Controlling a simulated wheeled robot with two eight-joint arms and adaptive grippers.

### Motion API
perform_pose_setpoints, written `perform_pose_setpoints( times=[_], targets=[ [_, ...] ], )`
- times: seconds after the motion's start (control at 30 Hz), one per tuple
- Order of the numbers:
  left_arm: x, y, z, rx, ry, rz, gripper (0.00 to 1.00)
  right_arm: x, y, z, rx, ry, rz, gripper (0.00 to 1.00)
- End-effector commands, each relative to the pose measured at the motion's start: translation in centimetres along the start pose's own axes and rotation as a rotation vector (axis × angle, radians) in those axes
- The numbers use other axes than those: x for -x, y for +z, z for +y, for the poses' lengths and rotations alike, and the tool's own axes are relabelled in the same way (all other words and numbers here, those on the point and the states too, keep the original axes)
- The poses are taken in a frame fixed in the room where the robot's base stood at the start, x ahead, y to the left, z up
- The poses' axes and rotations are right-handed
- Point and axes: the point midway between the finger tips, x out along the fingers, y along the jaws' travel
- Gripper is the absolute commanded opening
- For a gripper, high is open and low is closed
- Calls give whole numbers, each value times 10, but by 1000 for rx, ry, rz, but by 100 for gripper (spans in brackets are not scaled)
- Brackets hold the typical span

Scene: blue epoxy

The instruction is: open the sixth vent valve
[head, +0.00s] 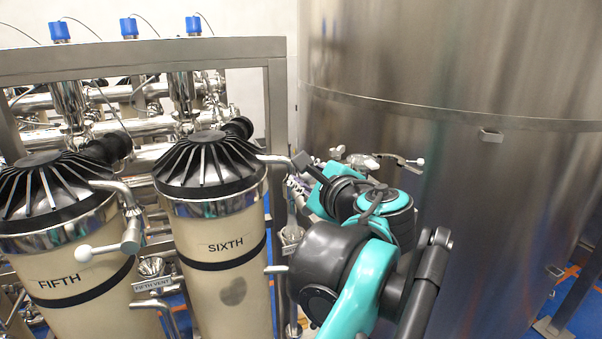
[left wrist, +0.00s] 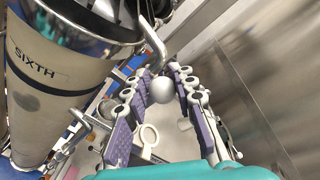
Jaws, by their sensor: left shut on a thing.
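The sixth housing (head: 222,262), a cream cylinder with a black finned top and the word SIXTH, stands left of my teal and black arm in the head view. A silver outlet pipe (head: 275,160) leaves its top to the right; its lower end is hidden behind my arm. In the left wrist view the pipe (left wrist: 153,42) bends down to a white ball knob (left wrist: 162,90) on the sixth vent valve. My left gripper (left wrist: 160,84) is shut on this knob, with purple pads on both sides. The valve body is mostly hidden. My right gripper is out of view.
The fifth housing (head: 62,275) stands at the left, with its valve and white ball handle (head: 84,253). Its funnel (head: 152,268) is labelled FIFTH VENT. Another funnel (head: 291,236) sits right of the sixth housing. A large steel tank (head: 480,220) fills the right side.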

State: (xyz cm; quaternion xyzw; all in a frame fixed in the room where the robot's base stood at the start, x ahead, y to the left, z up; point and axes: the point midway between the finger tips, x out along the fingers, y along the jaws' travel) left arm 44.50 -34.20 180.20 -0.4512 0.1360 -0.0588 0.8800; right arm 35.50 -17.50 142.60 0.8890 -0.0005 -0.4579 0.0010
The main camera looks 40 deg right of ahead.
Motion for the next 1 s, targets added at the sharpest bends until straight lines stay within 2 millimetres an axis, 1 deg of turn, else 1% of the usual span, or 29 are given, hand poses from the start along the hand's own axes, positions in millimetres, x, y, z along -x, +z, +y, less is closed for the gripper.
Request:
perform_pose_setpoints(
  times=[0.03,0.07,0.1,0.2,0.63,0.73,0.87,1.0],
  targets=[
    [0,-7,5,9,9,11,0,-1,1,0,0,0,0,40],
    [0,-7,5,9,10,11,0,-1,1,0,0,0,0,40],
    [0,-7,5,9,10,11,27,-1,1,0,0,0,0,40],
    [0,-6,5,9,10,11,50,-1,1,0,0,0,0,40],
    [0,-3,3,8,8,7,50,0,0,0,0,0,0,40],
    [3,-3,3,7,7,7,50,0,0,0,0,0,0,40],
    [18,-3,2,7,5,10,50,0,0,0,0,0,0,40],
    [47,-3,2,7,5,10,50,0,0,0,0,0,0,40]
  ],
)
